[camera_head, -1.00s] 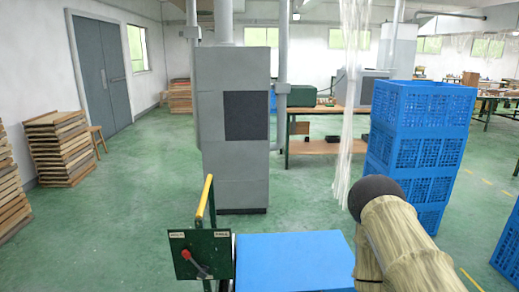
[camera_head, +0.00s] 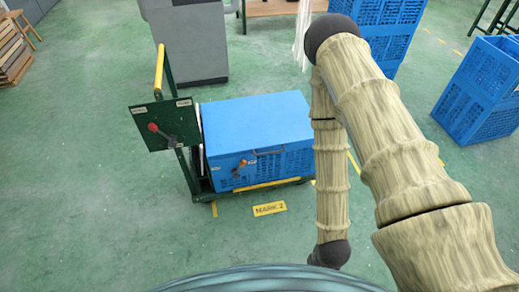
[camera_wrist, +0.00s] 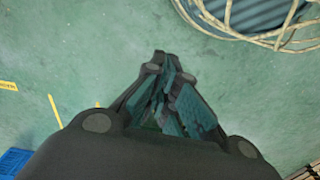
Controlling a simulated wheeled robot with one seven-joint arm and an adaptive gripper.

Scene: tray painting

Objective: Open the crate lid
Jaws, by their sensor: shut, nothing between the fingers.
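The blue crate (camera_head: 285,165) sits on a green cart in the middle of the head view. Its flat blue lid (camera_head: 255,122) lies closed on top. An orange-handled latch (camera_head: 243,166) and a dark handle (camera_head: 268,152) show on its front side. In the wrist view, my gripper (camera_wrist: 160,65) is shut and empty, pointing at bare green floor. The gripper is not visible in the head view, where my arm hangs right of the crate. Only a blue corner, perhaps the crate, shows at the wrist view's lower left.
The cart's green panel (camera_head: 166,125) with a red lever and a yellow handle (camera_head: 160,70) stands left of the crate. A yellow floor label (camera_head: 269,208) lies in front. Blue crates (camera_head: 485,90) stand at the right. Floor left and in front is clear.

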